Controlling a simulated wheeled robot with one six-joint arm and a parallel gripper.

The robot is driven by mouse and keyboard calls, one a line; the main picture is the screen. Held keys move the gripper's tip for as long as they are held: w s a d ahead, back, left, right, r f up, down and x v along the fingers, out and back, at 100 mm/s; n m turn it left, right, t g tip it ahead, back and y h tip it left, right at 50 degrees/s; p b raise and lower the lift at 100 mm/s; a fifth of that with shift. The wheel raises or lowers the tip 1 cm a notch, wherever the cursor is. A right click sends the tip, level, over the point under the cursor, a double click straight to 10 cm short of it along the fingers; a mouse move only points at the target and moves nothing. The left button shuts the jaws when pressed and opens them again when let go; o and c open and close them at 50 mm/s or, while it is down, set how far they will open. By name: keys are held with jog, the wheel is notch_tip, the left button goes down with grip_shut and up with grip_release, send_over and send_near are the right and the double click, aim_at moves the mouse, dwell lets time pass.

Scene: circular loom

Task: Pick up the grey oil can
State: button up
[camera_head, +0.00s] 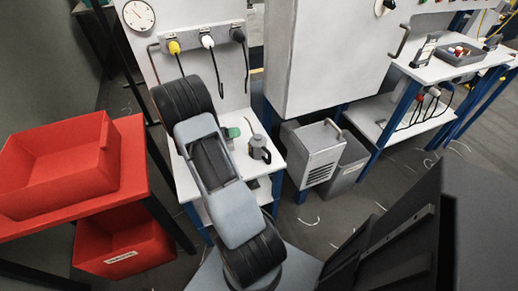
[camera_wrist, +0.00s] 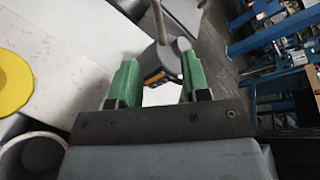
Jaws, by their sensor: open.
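The grey oil can (camera_head: 259,147) stands upright on a small white table (camera_head: 271,165), with a thin spout rising from it and a dark part on its right side. My gripper (camera_head: 234,132) shows green fingers just left of the can. In the wrist view my gripper (camera_wrist: 160,78) is open, one green finger on each side. The grey can (camera_wrist: 157,60) appears in the gap between or just beyond the fingertips, its spout pointing up. I cannot tell whether either finger touches it. The can's lower part is partly hidden.
A white panel behind the table carries a gauge (camera_head: 138,15) and hanging cables with yellow, white and black plugs. A grey vented box (camera_head: 317,153) stands right of the table. Red bins (camera_head: 62,165) are at left. A yellow disc (camera_wrist: 12,82) lies left in the wrist view.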

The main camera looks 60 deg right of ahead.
aim_at(252, 129)
jog(key=shift+b+x, duration=0.5)
jog(key=shift+x, duration=4.1)
jog(key=shift+w+r, duration=0.1)
grip_shut()
